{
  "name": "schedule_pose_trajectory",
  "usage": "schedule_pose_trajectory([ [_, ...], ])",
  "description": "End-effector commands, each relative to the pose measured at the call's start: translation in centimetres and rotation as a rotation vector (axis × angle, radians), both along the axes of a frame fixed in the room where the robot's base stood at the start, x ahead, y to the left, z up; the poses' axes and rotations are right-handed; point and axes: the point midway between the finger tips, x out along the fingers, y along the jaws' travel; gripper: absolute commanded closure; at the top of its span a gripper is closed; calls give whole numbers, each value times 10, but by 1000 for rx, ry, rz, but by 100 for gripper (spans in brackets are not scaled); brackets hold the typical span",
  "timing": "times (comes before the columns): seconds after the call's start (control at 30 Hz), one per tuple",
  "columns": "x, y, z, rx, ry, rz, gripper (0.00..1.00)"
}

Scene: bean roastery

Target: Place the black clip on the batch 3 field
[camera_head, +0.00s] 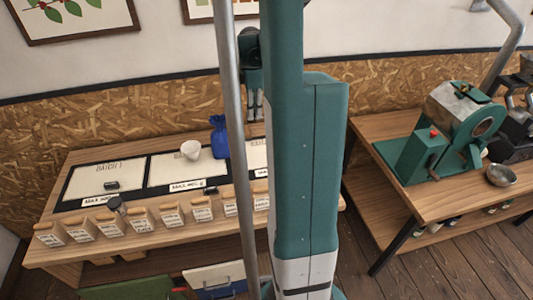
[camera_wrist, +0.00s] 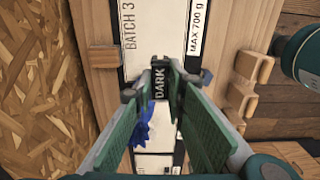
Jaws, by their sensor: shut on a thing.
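My gripper (camera_wrist: 159,72) is shut on a black clip (camera_wrist: 160,86) with the word DARK on it in the wrist view. The clip is over the white batch 3 field (camera_wrist: 150,25), near its edge. I cannot tell whether it touches the field. In the head view the batch 3 field (camera_head: 258,157) shows only in part at the right of the board, behind my column. My gripper (camera_head: 256,108) hangs above the back of the table there. The held clip cannot be made out in that view.
A dark clip (camera_head: 111,186) lies on the batch 1 field. A white cup (camera_head: 191,150) and a blue bag (camera_head: 219,137) stand near the middle field; the bag also shows in the wrist view (camera_wrist: 143,125). Several labelled wooden-topped containers (camera_head: 172,214) line the table front.

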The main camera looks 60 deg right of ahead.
Motion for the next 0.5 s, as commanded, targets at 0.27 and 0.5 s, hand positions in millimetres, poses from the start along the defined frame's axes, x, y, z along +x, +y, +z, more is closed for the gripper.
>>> schedule_pose_trajectory([
  [0.27, 1, 0, -70, 0, 0, 0, 91],
  [0.5, 1, 0, -113, 0, 0, 0, 91],
])
